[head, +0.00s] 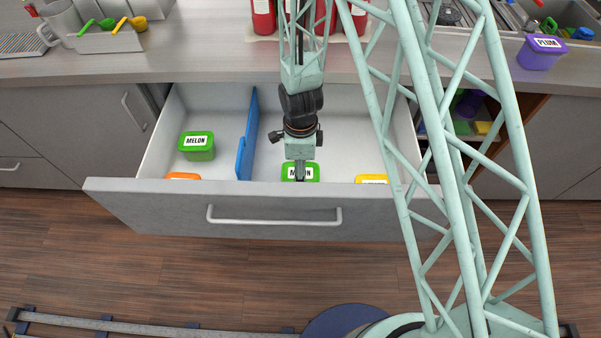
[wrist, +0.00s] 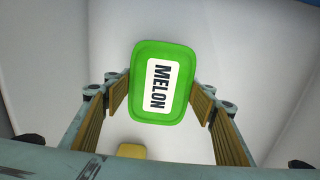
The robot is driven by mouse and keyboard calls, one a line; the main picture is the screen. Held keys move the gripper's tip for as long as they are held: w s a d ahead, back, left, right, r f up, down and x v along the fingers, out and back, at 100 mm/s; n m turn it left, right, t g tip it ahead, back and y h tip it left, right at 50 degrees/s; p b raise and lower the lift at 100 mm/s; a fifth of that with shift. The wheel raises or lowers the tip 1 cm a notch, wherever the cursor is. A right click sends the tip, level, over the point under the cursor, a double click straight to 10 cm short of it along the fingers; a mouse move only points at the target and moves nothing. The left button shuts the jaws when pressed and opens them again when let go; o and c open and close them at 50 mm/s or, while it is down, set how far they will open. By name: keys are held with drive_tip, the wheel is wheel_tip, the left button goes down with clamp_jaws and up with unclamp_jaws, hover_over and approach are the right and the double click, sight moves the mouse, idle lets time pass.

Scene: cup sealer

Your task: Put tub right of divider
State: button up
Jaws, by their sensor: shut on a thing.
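My gripper (head: 300,172) is shut on a green tub labelled MELON (head: 313,173), inside the open drawer and to the right of the blue divider (head: 246,140). In the wrist view the held tub (wrist: 160,82) sits between the two fingers (wrist: 160,100), its label facing the camera. I cannot tell whether it touches the drawer floor. Another green MELON tub (head: 197,146) stands left of the divider. An orange tub (head: 183,176) is also left of it, mostly hidden by the drawer front. A yellow tub (head: 372,179) is at the right, partly hidden; a yellow tub shows in the wrist view (wrist: 131,151).
The drawer front (head: 160,205) rises before the tubs. The drawer floor behind the held tub looks clear. A purple PLUM tub (head: 541,53) stands on the counter at right. An open cubby (head: 475,110) with more tubs is partly behind my arm.

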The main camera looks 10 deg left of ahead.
drive_tip(key=shift+f, duration=0.1)
drive_tip(key=o, duration=1.1)
drive_tip(key=shift+r, duration=0.2)
drive_tip(key=shift+r+p, duration=1.1)
drive_tip(key=shift+r, duration=4.85)
